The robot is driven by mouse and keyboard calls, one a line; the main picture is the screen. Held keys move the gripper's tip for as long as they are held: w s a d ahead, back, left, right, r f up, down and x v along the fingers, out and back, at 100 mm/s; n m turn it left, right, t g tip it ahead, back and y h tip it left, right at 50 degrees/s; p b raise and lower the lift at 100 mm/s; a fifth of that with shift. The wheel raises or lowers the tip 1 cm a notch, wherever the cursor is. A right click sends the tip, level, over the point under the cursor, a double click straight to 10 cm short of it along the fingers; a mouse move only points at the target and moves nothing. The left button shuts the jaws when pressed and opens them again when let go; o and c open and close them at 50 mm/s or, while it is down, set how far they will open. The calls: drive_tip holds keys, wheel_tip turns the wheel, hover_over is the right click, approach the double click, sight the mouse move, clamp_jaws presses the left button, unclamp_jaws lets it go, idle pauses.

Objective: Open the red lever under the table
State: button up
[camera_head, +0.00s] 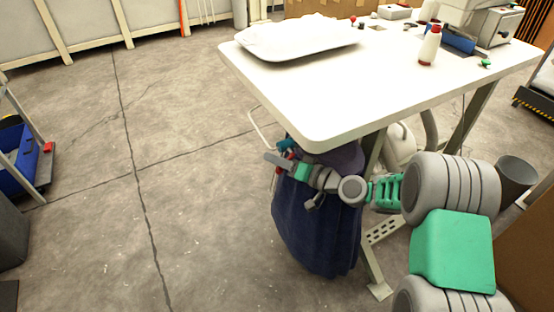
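The white table (400,85) spans the upper right. Below its near corner, small red parts (279,169) show beside a blue piece (286,145); one may be the red lever, but it is too small and covered to be sure. My gripper (276,160) is at these parts, just under the table edge, reaching in from the right. Its fingers overlap the red and blue parts, so I cannot tell whether it is open or shut, or touching the lever.
A dark blue bag (315,225) hangs below the gripper, under the table. A table leg (372,262) stands right behind it.

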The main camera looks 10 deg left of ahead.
drive_tip(key=v, duration=0.8)
drive_tip(key=shift+p, duration=0.3)
